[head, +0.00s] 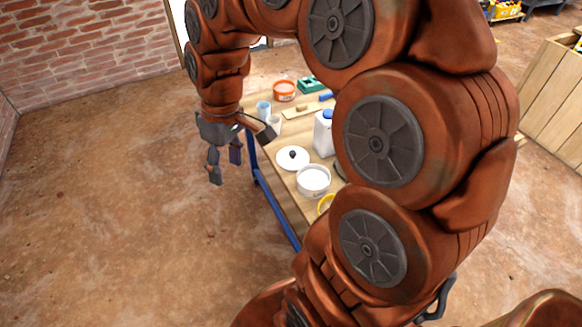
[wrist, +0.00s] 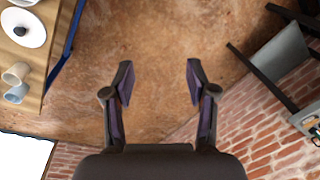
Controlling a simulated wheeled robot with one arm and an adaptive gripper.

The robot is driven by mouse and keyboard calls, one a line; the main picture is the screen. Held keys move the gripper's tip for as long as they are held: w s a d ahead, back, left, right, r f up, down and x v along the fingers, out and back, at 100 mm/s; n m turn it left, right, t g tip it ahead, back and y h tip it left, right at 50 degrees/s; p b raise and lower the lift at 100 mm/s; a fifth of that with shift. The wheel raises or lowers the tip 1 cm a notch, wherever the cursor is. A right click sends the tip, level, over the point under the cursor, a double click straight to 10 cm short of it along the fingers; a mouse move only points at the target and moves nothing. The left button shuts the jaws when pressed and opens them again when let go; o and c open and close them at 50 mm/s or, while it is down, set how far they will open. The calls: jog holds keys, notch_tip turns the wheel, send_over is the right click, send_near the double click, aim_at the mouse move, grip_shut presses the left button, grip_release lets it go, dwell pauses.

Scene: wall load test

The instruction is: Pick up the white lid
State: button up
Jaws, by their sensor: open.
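The white lid (head: 293,158) lies flat on the wooden table, a round disc with a dark knob in its middle.
The wooden table (head: 284,187) with blue legs also holds a white pot (head: 313,180), a white jug (head: 323,137), light cups (head: 264,111), an orange tub (head: 284,91) and a green box (head: 311,85). My arm hides the table's right part. The floor left of the table is clear.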

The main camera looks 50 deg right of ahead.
jog(key=w+d+f+t+b, duration=0.1)
jog(key=w+d+f+b, duration=0.4)
jog(key=w+d+f, duration=0.25)
jog(key=n+t+b, duration=0.1)
jog(key=t+b, duration=0.1)
jog(key=b, duration=0.7)
send_near(293, 152)
jog(key=f, duration=0.2)
jog(key=shift+b+x, duration=0.85)
jog(key=shift+x, duration=2.8)
jog(key=shift+w+a, duration=0.2)
grip_shut()
